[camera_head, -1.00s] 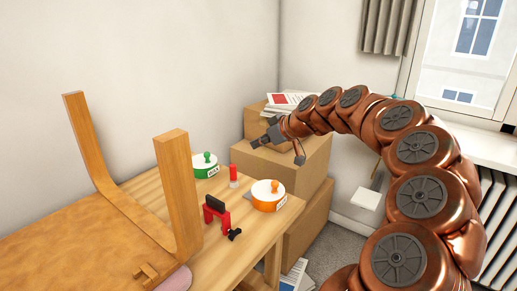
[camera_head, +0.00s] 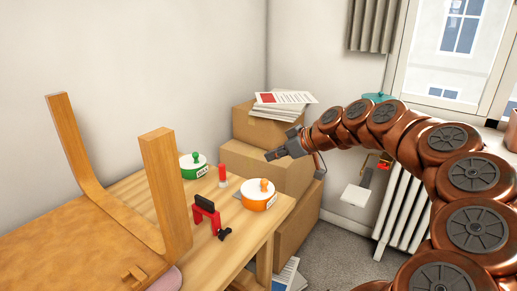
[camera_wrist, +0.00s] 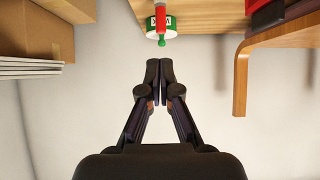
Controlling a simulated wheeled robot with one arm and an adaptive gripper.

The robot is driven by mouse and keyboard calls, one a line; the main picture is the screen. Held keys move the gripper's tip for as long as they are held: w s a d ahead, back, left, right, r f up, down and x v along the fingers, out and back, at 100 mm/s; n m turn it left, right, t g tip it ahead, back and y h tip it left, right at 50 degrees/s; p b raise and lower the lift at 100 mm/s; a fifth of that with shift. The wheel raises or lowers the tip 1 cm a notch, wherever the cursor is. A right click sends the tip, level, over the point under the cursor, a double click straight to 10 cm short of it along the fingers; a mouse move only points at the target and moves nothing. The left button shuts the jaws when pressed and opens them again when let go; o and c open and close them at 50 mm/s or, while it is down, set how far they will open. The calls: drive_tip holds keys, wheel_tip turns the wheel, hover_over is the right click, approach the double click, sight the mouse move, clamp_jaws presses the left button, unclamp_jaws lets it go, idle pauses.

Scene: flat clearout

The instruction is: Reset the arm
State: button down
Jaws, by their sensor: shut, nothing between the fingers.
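My gripper (camera_head: 270,156) is shut and empty at the end of my copper-coloured arm, in the air in front of the stacked cardboard boxes, right of the wooden table (camera_head: 130,199). In the wrist view my gripper (camera_wrist: 160,62) shows with its fingers together and nothing between them. My arm is curved and raised, reaching in from the right.
On the table are a green round tin (camera_head: 194,170), an orange round tin (camera_head: 258,203), a red cylinder (camera_head: 222,180), a red clamp (camera_head: 205,212) and an upturned wooden piece (camera_head: 171,200). Cardboard boxes (camera_head: 297,226) hold papers (camera_head: 283,98). A radiator (camera_head: 407,205) stands under the window.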

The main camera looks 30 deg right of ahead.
drive_tip(key=s+a+f+g, duration=0.25)
drive_tip(key=s+a, duration=0.25)
drive_tip(key=a, duration=0.6)
drive_tip(key=s+a+f+g, duration=0.2)
drive_tip(key=s+a+g, duration=0.25)
drive_tip(key=a, duration=0.65)
drive_tip(key=s+a+f+m+g+h, duration=0.1)
drive_tip(key=s+f+m+g+h, duration=0.3)
drive_tip(key=s, duration=0.8)
drive_tip(key=s+a+f+m+g, duration=0.15)
drive_tip(key=s+f, duration=0.45)
drive_tip(key=s, duration=0.6)
drive_tip(key=s+p+v, duration=0.2)
drive_tip(key=p+v, duration=0.8)
drive_tip(key=s+r+p+v, duration=0.1)
drive_tip(key=s+p+v, duration=0.1)
drive_tip(key=p+v, duration=0.8)
drive_tip(key=shift+s+r+n+t, duration=0.3)
drive_tip(key=shift+s+n+t, duration=0.05)
drive_tip(key=shift+n, duration=0.1)
